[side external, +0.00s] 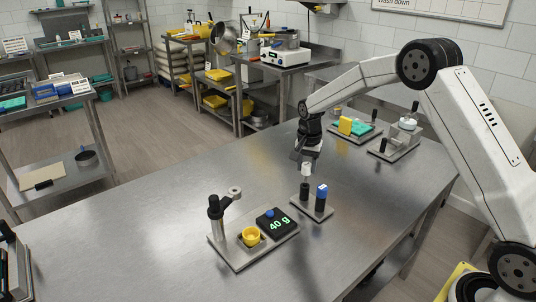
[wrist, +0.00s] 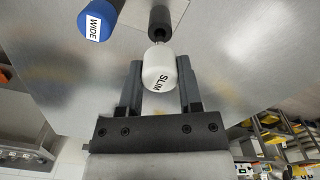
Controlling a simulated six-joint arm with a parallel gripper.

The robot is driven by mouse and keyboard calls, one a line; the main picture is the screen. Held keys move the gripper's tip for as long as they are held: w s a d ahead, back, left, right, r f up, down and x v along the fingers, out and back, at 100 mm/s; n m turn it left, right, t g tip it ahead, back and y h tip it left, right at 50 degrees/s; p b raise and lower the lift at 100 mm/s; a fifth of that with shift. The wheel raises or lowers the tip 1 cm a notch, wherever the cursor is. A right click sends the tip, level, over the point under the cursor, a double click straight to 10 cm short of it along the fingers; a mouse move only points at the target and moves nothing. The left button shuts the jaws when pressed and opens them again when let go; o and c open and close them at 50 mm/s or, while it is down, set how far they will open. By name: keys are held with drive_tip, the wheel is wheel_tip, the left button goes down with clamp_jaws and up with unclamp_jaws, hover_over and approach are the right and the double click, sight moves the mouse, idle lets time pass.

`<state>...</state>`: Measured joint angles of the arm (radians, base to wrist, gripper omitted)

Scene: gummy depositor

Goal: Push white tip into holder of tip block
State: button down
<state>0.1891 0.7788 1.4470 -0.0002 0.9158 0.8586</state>
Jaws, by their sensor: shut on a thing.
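The white tip (wrist: 158,72), labelled SLIM, is between the two fingers of my gripper (wrist: 160,85), which is shut on it. In the side view the white tip (side external: 306,168) hangs below my gripper (side external: 306,158), above the left black holder (side external: 304,190) of the tip block (side external: 312,209). A small space shows between the tip's white body and the holder; I cannot tell whether its thin end has entered. In the wrist view the black holder (wrist: 160,19) lies just beyond the tip. The blue tip (side external: 322,189), labelled WIDE (wrist: 98,18), sits on the other holder.
In front and left of the tip block is a depositor base plate (side external: 238,262) with a black post, a yellow cup (side external: 250,237) and a scale reading 40 g (side external: 278,223). Behind are trays with a yellow block (side external: 346,126) and a jar (side external: 408,122).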

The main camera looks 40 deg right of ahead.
sight(306, 175)
drive_tip(key=shift+f, duration=1.95)
drive_tip(key=shift+c, duration=1)
unclamp_jaws()
drive_tip(key=shift+r, duration=0.15)
drive_tip(key=shift+r, duration=3.75)
drive_tip(key=s+a+n+t, duration=0.1)
drive_tip(key=s+a+n, duration=0.2)
drive_tip(key=s, duration=0.5)
drive_tip(key=s+a+n, duration=0.3)
drive_tip(key=s+n, duration=0.2)
drive_tip(key=s, duration=0.3)
drive_tip(key=s+a+n+t, duration=0.1)
drive_tip(key=s+a+n, duration=0.3)
drive_tip(key=s, duration=0.4)
drive_tip(key=shift+f+t, duration=0.3)
drive_tip(key=shift+f, duration=0.1)
